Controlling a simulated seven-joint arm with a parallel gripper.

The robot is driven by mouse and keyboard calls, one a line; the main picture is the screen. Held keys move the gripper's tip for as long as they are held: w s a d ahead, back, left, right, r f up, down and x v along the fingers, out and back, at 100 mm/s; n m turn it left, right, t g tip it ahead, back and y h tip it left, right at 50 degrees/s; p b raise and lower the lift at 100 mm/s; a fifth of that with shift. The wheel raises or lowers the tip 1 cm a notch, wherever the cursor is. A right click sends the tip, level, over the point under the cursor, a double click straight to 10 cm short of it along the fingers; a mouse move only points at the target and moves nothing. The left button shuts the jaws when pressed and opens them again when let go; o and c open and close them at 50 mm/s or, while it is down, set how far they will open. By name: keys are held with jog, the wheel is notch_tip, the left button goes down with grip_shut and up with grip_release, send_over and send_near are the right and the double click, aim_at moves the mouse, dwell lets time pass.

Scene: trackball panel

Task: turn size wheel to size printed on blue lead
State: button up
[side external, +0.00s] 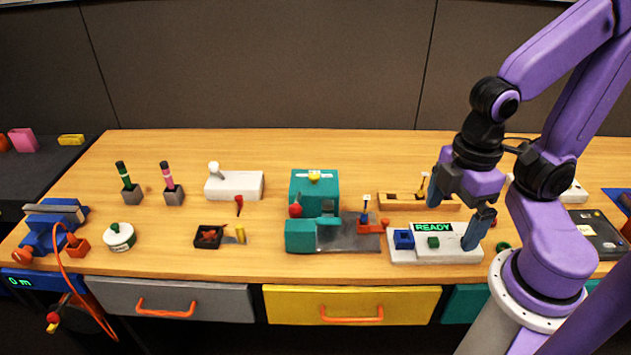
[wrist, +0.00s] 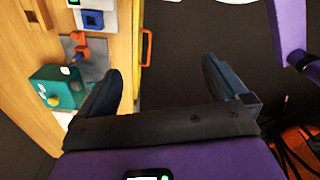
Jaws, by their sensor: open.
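The teal machine (side external: 314,188) stands mid-table with a yellow knob (side external: 314,177) and a pale strip on top; I cannot tell whether this is the size wheel. The machine also shows in the wrist view (wrist: 62,84). A small blue and white piece (side external: 366,203) stands by an orange-red fixture (side external: 372,224) on a grey plate; no printed size is readable, and I cannot tell whether it is the blue lead.
A white box (side external: 240,187), marker holders and a blue vise (side external: 52,232) stand left. Drawers line the front edge.

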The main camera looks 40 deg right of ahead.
dwell(0.4)
jog(key=shift+w, duration=0.1)
jog(key=c, duration=0.6)
jog(key=shift+m, duration=0.7)
jog(key=w+a+r, duration=0.1)
jog(key=w, duration=0.2)
jog(key=w+a+r, duration=0.1)
jog(key=w, duration=0.3)
jog(key=w+a+r, duration=0.1)
jog(key=w+a, duration=0.1)
jog(key=w, duration=0.2)
jog(key=shift+c, duration=1)
jog(key=m, duration=0.3)
send_over(314, 175)
notch_tip(314, 175, down, 16)
jog(key=shift+f, duration=0.15)
jog(key=c, duration=1.1)
